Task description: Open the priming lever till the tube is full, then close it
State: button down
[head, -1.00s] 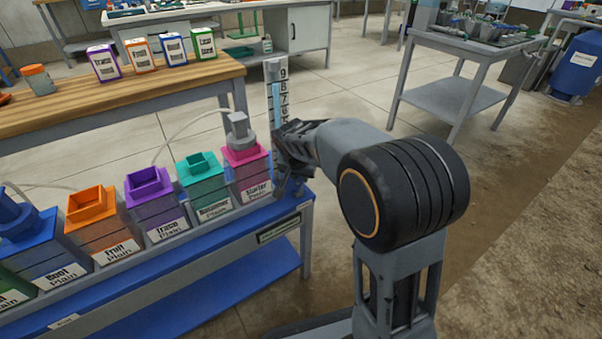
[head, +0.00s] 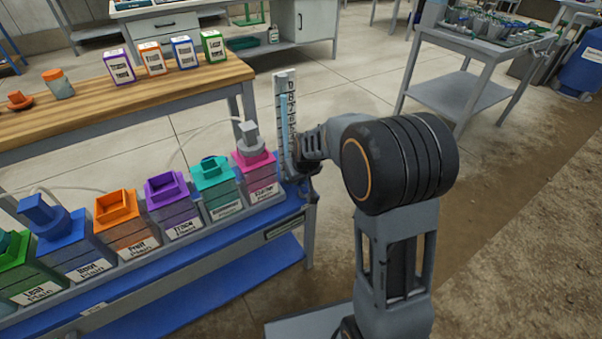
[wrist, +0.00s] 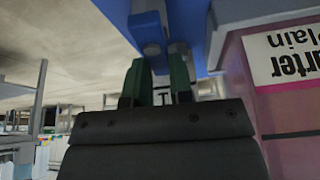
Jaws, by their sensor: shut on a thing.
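The clear upright tube (head: 284,125) with a numbered scale stands at the bench's right end, beside the pink Starter tank (head: 257,177). A light blue column shows inside it, with its top a little below the tube's top. My gripper (wrist: 160,78) is at the foot of the tube in the head view.
The pink tank's side (wrist: 285,85) is close to the right of my fingers in the wrist view. Several coloured tanks line the blue bench (head: 190,258) to the left. A wooden table (head: 110,102) with small boxes stands behind. Open floor lies to the right.

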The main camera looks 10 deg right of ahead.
jog(key=shift+a+n, duration=0.1)
jog(key=shift+n, duration=0.5)
jog(key=shift+s, duration=0.1)
jog(key=c, duration=1)
grip_release()
jog(key=p+v, duration=0.4)
jog(key=v, duration=0.9)
jog(key=shift+d+r+p, duration=0.25)
jog(key=shift+r+p, duration=0.1)
jog(key=shift+r, duration=0.1)
jog(key=s+r+m+p, duration=0.1)
jog(key=s+r+p, duration=0.4)
jog(key=r+p, duration=0.5)
jog(key=s+r+m+p, duration=0.1)
jog(key=s+r+p, duration=0.5)
jog(key=r+p, duration=0.3)
jog(key=s+d+r+m+h+p, duration=0.1)
jog(key=s+r+p, duration=0.5)
jog(key=r+p, duration=0.4)
notch_tip(320, 180, up, 2)
jog(key=shift+s+r+g+p, duration=0.2)
jog(key=shift+r+g+p, duration=0.1)
jog(key=shift+g, duration=0.1)
